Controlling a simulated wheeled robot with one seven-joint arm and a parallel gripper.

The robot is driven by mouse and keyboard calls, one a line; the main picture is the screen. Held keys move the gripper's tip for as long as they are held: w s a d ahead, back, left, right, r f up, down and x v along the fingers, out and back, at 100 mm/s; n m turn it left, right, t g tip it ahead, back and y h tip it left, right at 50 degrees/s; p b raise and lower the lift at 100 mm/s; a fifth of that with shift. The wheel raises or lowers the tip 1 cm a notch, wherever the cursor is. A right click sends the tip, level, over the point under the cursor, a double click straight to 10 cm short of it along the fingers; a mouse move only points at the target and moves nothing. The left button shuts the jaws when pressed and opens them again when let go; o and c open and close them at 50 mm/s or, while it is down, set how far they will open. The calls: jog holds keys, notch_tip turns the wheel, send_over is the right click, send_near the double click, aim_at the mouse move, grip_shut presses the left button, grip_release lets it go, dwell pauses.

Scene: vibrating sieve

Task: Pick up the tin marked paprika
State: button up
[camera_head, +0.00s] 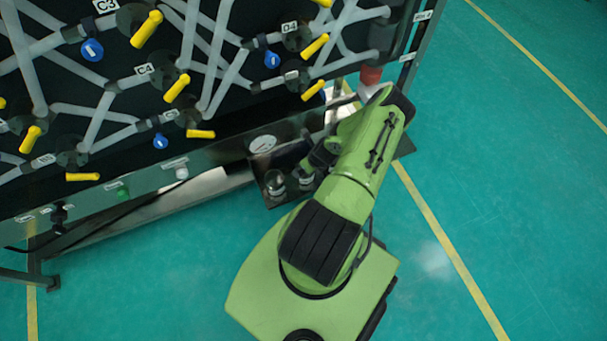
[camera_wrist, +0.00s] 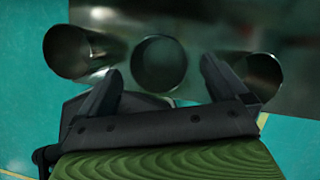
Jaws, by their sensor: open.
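Three shiny metal cylinders, likely tins, stand in a row in the wrist view: one at left (camera_wrist: 72,55), one in the middle (camera_wrist: 158,66) and one at right (camera_wrist: 262,72). I can read no paprika marking on any. My gripper (camera_wrist: 161,68) is open, its two dark fingers on either side of the middle cylinder, with no clear contact. In the head view two small jars or tins (camera_head: 275,185) show on a dark shelf (camera_head: 278,202); my arm hides the rest, and my gripper is mostly hidden there.
A black panel (camera_head: 120,75) with grey pipes, yellow levers (camera_head: 147,29) and blue tags stands behind the shelf. A round gauge (camera_head: 262,144) sits on its lower rail. A red-and-white object (camera_head: 371,76) is at its right end. Green floor (camera_head: 500,190) is clear at right.

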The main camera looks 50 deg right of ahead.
aim_at(304, 180)
jog(key=b+x, duration=0.3)
jog(key=x, duration=0.3)
jog(key=shift+w+f, duration=0.15)
jog(key=shift+f, duration=0.1)
jog(key=shift+r, duration=0.1)
jog(key=shift+c, duration=0.3)
